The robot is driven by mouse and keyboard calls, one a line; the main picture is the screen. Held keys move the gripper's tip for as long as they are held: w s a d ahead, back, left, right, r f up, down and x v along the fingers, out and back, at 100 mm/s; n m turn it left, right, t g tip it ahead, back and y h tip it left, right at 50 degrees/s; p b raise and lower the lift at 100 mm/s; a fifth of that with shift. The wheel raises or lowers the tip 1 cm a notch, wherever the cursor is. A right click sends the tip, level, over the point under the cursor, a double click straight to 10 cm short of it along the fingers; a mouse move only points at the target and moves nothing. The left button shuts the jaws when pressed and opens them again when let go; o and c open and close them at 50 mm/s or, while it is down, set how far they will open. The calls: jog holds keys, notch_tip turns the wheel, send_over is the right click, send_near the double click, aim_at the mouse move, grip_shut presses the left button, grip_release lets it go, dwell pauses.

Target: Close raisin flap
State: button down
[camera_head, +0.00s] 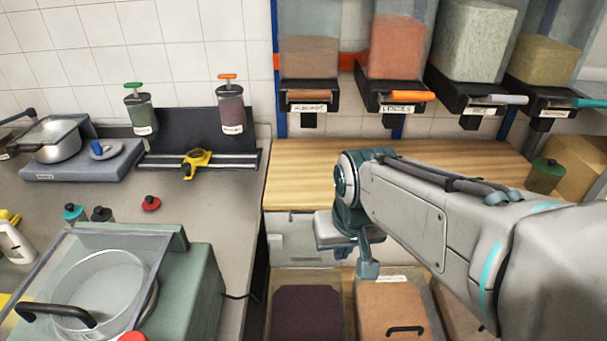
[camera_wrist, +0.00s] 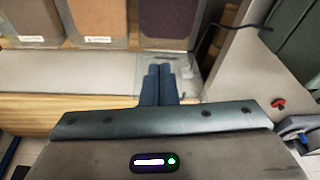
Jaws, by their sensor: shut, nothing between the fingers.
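The bin of dark purple-brown contents (camera_head: 307,312), which I take for the raisins, is low below the wooden counter, left of a light brown bin. It also shows at the top of the wrist view (camera_wrist: 166,18). A clear panel (camera_head: 290,240), apparently its flap, stands raised at the back against the counter front; a clear part shows beside my fingers in the wrist view (camera_wrist: 187,66). My gripper (camera_head: 368,268) is shut and empty, its fingers pointing down, right of the panel in the head view. The fingertips (camera_wrist: 160,70) are near the panel; I cannot tell whether they touch.
The light brown bin (camera_head: 378,299) has a black handle on top. The wooden counter (camera_head: 315,178) is mostly clear, with a green-lidded jar (camera_head: 545,175) at right. Dispensers with levers hang above. At left, a grey worktop holds a green machine (camera_head: 190,290) and a scale.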

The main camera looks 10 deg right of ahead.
jog(key=w+a+f+m+g+b, duration=0.1)
jog(key=w+f, duration=0.3)
jog(key=w, duration=1.1)
jog(key=w+a+f+m+b, duration=0.15)
jog(key=w+f, duration=0.25)
jog(key=w, duration=1.1)
notch_tip(320, 180, down, 9)
jog(key=w+p, duration=0.1)
jog(key=shift+h, duration=0.3)
jog(key=shift+a+n, duration=0.1)
jog(key=shift+n, duration=0.15)
